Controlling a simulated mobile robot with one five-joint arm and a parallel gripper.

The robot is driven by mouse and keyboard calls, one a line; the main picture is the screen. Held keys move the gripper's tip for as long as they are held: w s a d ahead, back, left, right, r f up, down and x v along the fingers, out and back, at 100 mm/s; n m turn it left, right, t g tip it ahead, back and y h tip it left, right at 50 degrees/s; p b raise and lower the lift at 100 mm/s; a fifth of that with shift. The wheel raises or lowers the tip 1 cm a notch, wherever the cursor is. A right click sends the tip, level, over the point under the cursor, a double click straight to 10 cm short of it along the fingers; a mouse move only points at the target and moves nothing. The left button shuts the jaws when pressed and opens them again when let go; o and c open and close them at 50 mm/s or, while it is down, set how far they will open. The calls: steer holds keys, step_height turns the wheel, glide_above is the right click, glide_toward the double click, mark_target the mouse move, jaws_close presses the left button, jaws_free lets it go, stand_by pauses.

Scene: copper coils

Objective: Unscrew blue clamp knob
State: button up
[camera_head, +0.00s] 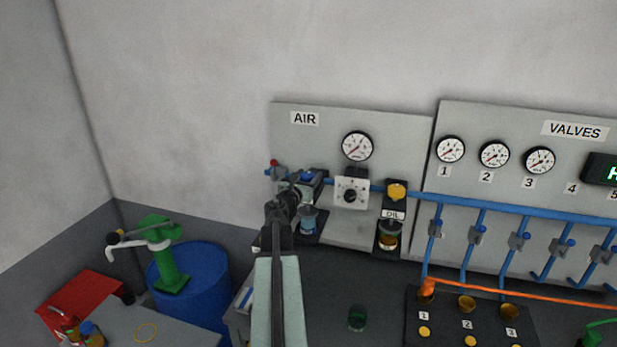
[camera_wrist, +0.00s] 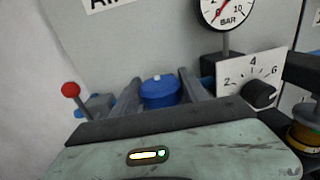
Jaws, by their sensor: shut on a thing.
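The blue clamp knob (camera_wrist: 160,92) is a round blue cap with a small pale spot on top, in the middle of the wrist view. My gripper (camera_wrist: 162,98) has one finger on each side of it and is shut on it. In the head view the knob (camera_head: 308,175) shows as a small blue shape at the air panel, just past the tip of my gripper (camera_head: 295,189). The lower part of the knob and what it sits on are hidden by my gripper and wrist.
A red-tipped lever (camera_wrist: 71,90) stands left of the knob. A dial plate (camera_head: 351,192) and a pressure gauge (camera_head: 357,146) are to its right. A clear-bowled unit (camera_head: 308,221) is below. Blue pipes (camera_head: 470,202) run right. A green pump (camera_head: 168,262) stands on a blue drum (camera_head: 203,281) at left.

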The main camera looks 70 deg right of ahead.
steer(key=n+t, duration=0.1)
steer(key=t, duration=0.1)
steer(key=n+t, duration=0.2)
steer(key=shift+s+t+y, duration=0.15)
steer(key=shift+t+y, duration=0.15)
steer(key=shift+t, duration=0.1)
steer(key=n+t+y, duration=0.1)
steer(key=n+t, duration=0.1)
steer(key=t, duration=0.1)
steer(key=n+t+y, duration=0.2)
steer(key=t, duration=0.1)
steer(key=shift+d+n, duration=0.1)
steer(key=shift+n, duration=0.2)
steer(key=n+t+y, duration=0.3)
steer(key=t+y, duration=0.1)
steer(key=shift+n+t, duration=0.3)
steer(key=shift+n, duration=0.1)
steer(key=shift+n+t+y, duration=0.6)
steer(key=shift+n+y, duration=0.2)
steer(key=shift+y, duration=0.5)
steer(key=o, duration=1.4)
steer(key=shift+c, duration=0.2)
steer(key=v, duration=0.7)
steer(key=shift+s+a, duration=0.25)
